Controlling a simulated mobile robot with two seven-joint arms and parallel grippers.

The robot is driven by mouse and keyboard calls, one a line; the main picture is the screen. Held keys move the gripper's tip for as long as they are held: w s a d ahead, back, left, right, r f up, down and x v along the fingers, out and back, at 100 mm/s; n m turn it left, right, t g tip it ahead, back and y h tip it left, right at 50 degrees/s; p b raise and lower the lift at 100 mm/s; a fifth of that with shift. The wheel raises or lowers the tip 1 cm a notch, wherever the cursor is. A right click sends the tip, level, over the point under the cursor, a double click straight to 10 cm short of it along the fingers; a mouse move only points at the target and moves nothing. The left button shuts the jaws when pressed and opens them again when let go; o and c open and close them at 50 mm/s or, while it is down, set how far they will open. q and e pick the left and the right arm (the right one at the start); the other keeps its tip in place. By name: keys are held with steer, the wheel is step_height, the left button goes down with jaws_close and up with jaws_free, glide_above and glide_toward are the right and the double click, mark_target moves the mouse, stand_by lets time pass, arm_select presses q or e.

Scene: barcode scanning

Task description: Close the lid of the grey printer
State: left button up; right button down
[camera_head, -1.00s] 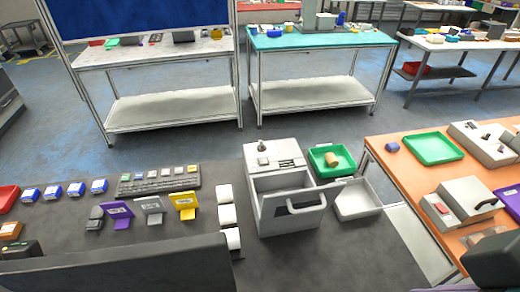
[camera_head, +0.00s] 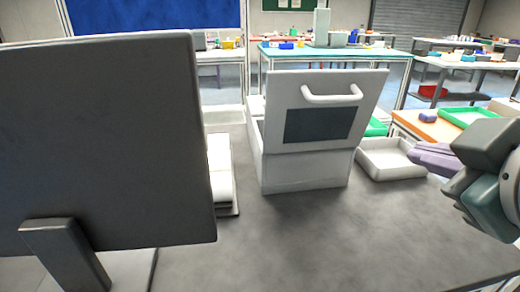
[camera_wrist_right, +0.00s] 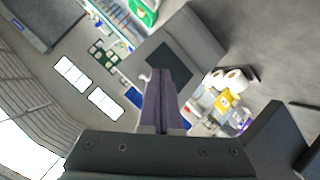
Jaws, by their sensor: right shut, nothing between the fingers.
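The grey printer (camera_head: 300,170) stands on the dark table in the middle of the head view. Its lid (camera_head: 370,95) is a light grey front panel with a handle (camera_head: 332,97) and a dark window. The lid leans out from the body, wider at its upper edge. My right gripper (camera_head: 414,155) is shut and empty, to the right of the printer and apart from the lid in the head view. In the right wrist view its purple fingers (camera_wrist_right: 162,75) point towards the lid (camera_wrist_right: 195,45) and overlap it; contact cannot be told. My left gripper is not in view.
A large dark screen (camera_head: 100,140) on a stand fills the left side. White rolls (camera_head: 220,165) stand left of the printer. A white tray (camera_head: 392,172) lies to its right, with a green tray (camera_head: 377,127) behind. The table in front is clear.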

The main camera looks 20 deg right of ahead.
step_height(320, 180, down, 6)
steer(key=w+n+t+h+b, duration=0.2)
steer(key=w+n+t+b, duration=0.3)
steer(key=b, duration=1)
steer(key=n+t+y+b, duration=0.2)
steer(key=n+t+b, duration=0.3)
steer(key=n+b, duration=0.1)
glide_toward(339, 101)
steer(key=x, duration=0.5)
steer(key=shift+w+d, duration=0.1)
steer(key=shift+w, duration=0.15)
steer(key=shift+w+d+r+t, duration=0.2)
steer(key=shift+w+t, duration=0.1)
steer(key=shift+w, duration=0.35)
